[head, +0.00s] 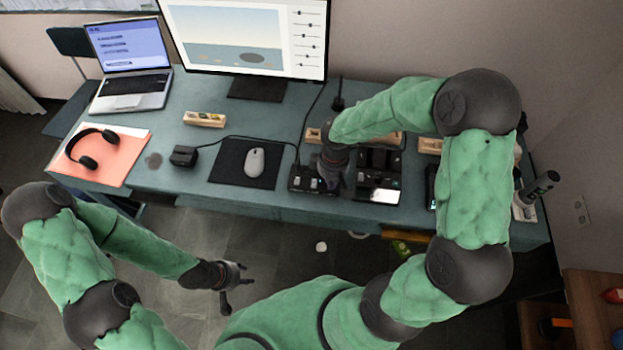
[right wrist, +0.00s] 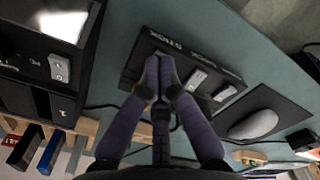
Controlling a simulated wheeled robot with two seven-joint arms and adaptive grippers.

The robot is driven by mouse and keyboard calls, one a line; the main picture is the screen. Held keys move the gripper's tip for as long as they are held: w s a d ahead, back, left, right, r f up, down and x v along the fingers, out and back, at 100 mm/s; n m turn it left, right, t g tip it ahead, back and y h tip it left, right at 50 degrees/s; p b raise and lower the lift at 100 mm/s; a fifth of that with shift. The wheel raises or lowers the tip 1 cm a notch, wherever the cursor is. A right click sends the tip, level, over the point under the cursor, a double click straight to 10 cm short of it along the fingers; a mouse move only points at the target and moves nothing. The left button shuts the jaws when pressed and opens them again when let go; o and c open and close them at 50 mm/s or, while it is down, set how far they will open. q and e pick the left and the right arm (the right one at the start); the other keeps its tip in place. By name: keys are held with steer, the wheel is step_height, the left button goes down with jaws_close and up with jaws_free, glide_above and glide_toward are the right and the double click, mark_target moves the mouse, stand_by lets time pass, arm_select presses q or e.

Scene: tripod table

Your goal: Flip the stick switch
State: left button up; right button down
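A black switch box (right wrist: 185,70) with "STICK" lettering on one side lies on the desk. It carries white rocker switches (right wrist: 196,80) to the right of my fingertips. In the head view the box (head: 300,180) is at the desk's front edge, partly covered by my right gripper (head: 330,178). In the right wrist view the fingers of my right gripper (right wrist: 160,72) come together over the left part of the box. The stick is hidden, and I cannot tell whether it is between them. My left gripper (head: 236,283) is open and empty, in front of the desk.
A mouse (head: 256,161) on a black mat (head: 228,158) lies left of the box. More black switch boxes (head: 379,165) stand to its right. A monitor (head: 245,35), a laptop (head: 130,70) and headphones (head: 88,150) are further off. A cable runs behind the box.

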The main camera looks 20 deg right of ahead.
steer(key=shift+f, duration=0.35)
stand_by(0.3)
steer(key=shift+r+p, duration=2.65)
steer(key=shift+r, duration=0.95)
steer(key=shift+s+f, duration=0.1)
steer(key=shift+f, duration=0.05)
